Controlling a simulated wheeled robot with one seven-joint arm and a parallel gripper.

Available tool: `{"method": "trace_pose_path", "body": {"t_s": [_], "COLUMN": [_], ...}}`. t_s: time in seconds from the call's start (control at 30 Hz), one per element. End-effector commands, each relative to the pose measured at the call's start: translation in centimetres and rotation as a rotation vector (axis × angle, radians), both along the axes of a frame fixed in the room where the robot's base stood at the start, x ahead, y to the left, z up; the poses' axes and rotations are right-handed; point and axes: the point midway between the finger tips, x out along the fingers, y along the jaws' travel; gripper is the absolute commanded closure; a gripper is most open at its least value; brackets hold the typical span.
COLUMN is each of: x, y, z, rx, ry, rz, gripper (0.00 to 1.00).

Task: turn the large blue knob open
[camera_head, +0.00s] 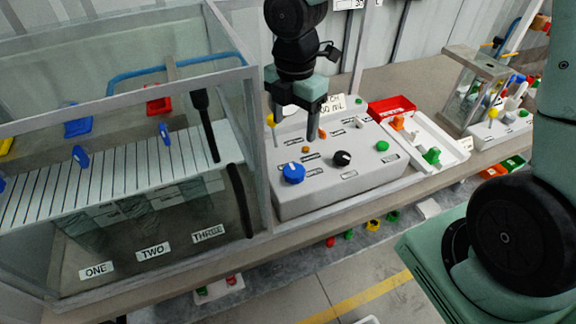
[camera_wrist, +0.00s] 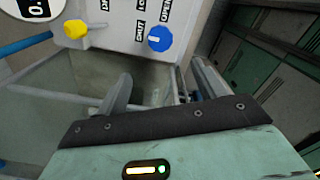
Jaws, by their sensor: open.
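The large blue knob (camera_head: 293,173) is at the front left of the grey console's top, with a white mark on its face. In the wrist view the blue knob (camera_wrist: 160,39) lies beyond the fingertips, beside labels reading SHUT and OPEN. Its white mark lies roughly sideways in that view, nearer the SHUT label. My gripper (camera_head: 295,130) is open and empty, pointing down above the left part of the console, behind the blue knob in the head view. In the wrist view the gripper fingers (camera_wrist: 162,77) are spread apart, with the knob clear of both.
A glass tank (camera_head: 258,150) stands left of the grey console (camera_head: 330,195). A black knob (camera_head: 342,158) and green knob (camera_head: 382,146) sit right of the blue one. A yellow part (camera_wrist: 75,29) is left of it in the wrist view. A white tray (camera_head: 455,152) lies further right.

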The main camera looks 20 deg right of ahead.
Motion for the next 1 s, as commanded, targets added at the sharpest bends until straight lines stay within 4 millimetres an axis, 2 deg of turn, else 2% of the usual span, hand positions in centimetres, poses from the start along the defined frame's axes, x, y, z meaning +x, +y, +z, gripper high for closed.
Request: {"method": "trace_pose_path", "body": {"t_s": [0.1,0.53,0.73,1.0], "x": [-0.2,-0.2,-0.1,0.0], "y": [0.1,0.0,0.0,0.0], "z": [-2.8,-11.3,-13.4,-13.9], "rx": [-0.001,-0.003,-0.001,0.000], "ry": [0.006,0.005,0.002,0.000], "rz": [0.002,0.001,-0.001,-0.002], "gripper": [0.30,0.30,0.30,0.30]}}
